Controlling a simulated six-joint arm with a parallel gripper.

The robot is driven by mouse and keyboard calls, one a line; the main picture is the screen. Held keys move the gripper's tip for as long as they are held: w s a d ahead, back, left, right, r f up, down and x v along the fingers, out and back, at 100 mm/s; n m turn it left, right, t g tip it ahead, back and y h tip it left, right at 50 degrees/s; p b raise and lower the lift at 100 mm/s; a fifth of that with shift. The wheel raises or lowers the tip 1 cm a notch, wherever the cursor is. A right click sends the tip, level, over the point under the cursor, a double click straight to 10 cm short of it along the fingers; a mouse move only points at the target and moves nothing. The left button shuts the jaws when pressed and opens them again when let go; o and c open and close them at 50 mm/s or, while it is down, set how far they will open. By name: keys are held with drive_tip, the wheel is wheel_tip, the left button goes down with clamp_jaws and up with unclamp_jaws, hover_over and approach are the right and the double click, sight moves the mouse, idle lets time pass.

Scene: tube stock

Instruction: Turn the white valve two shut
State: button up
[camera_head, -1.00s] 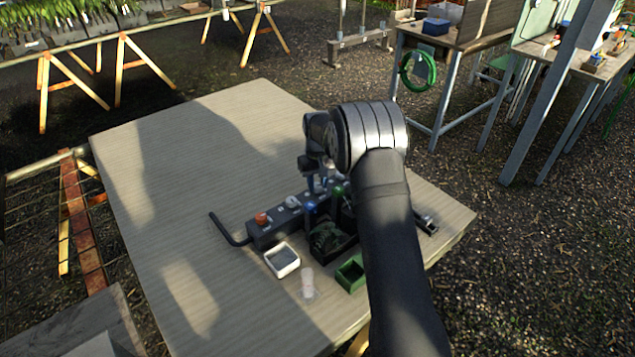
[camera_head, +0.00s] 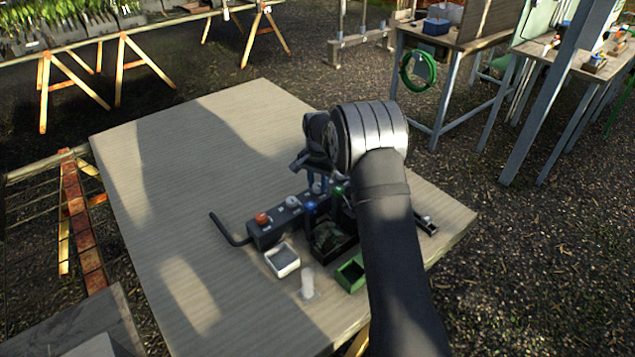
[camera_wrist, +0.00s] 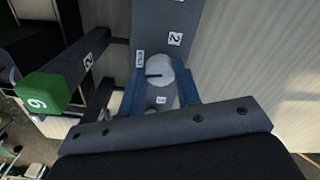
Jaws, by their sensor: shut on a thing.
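The white valve (camera_wrist: 158,72) is a round white knob with a dark line across its top. It sits on a dark manifold bar (camera_head: 262,238) beside a label reading 2. My gripper (camera_wrist: 158,92) has blue fingers on either side of the white knob and is shut on it. In the head view, my gripper (camera_head: 317,182) is over the bar, and my arm hides part of the bar's right end. Another white knob (camera_head: 292,202) and an orange knob (camera_head: 262,218) stand farther left along the bar.
A green knob (camera_wrist: 43,92) and a blue knob (camera_head: 310,208) stand on side branches. A white tray (camera_head: 283,261), a clear cup (camera_head: 307,284) and a green box (camera_head: 351,272) are in front. The table's (camera_head: 200,150) left and back are clear.

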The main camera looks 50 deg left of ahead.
sight(317, 185)
drive_tip(key=shift+m, duration=1.2)
drive_tip(key=o, duration=1)
drive_tip(key=shift+c, duration=0.2)
wheel_tip(317, 185, up, 18)
drive_tip(key=shift+f, duration=0.25)
drive_tip(key=shift+f, duration=0.15)
wheel_tip(317, 185, down, 17)
drive_tip(key=shift+f, duration=0.1)
